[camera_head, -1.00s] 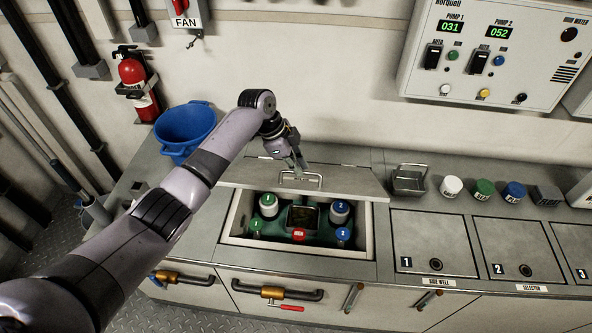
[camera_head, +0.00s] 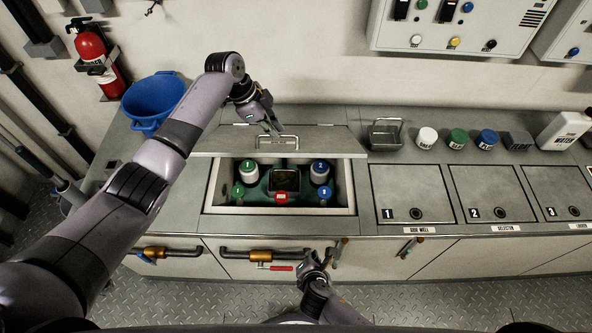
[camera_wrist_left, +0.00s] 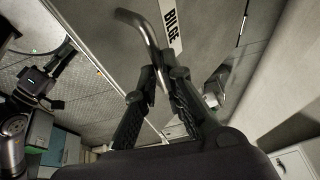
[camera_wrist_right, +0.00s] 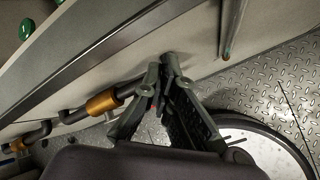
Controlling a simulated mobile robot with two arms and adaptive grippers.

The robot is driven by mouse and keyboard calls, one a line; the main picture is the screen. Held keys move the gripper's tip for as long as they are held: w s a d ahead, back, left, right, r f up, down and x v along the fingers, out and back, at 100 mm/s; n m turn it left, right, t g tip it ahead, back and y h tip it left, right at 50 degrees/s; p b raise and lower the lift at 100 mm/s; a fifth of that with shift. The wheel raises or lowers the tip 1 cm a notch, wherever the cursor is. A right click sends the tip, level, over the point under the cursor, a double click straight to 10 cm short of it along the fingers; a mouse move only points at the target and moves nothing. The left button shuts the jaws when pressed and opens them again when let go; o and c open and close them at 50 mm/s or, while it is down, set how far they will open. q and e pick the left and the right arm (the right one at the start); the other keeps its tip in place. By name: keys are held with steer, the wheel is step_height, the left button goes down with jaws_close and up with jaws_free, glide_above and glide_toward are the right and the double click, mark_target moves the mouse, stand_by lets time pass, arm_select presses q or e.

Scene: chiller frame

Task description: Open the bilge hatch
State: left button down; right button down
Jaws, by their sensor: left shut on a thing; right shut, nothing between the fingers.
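The bilge hatch lid (camera_head: 225,142) is raised at a tilt behind its opening (camera_head: 211,202), with its hinge side toward the wall. My left gripper (camera_head: 275,129) is shut on the lid's metal bar handle (camera_head: 290,145). In the left wrist view the handle (camera_wrist_left: 140,22) runs between the fingers, beside a BILGE label (camera_wrist_left: 171,27). White and green capped items and a dark square part show inside the well. My right gripper (camera_head: 318,260) is shut and empty, low in front of the cabinet; it also shows in the right wrist view (camera_wrist_right: 168,62).
A blue bucket (camera_head: 152,100) stands left on the counter. Numbered hatch 1 (camera_head: 412,185) is closed.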

arm_select(q)
steer(key=shift+w+a+f, duration=0.15)
steer(key=shift+f, duration=0.1)
arm_select(e)
steer(key=w+a+r+n+t, duration=0.2)
steer(key=r+n+t, duration=0.15)
steer(key=r, duration=0.75)
steer(key=w+a+r+n+t, duration=0.2)
steer(key=r+n, duration=0.3)
steer(key=r, duration=0.5)
steer(key=w, duration=1.1)
steer(key=shift+w+a, duration=0.15)
steer(key=shift+w, duration=0.2)
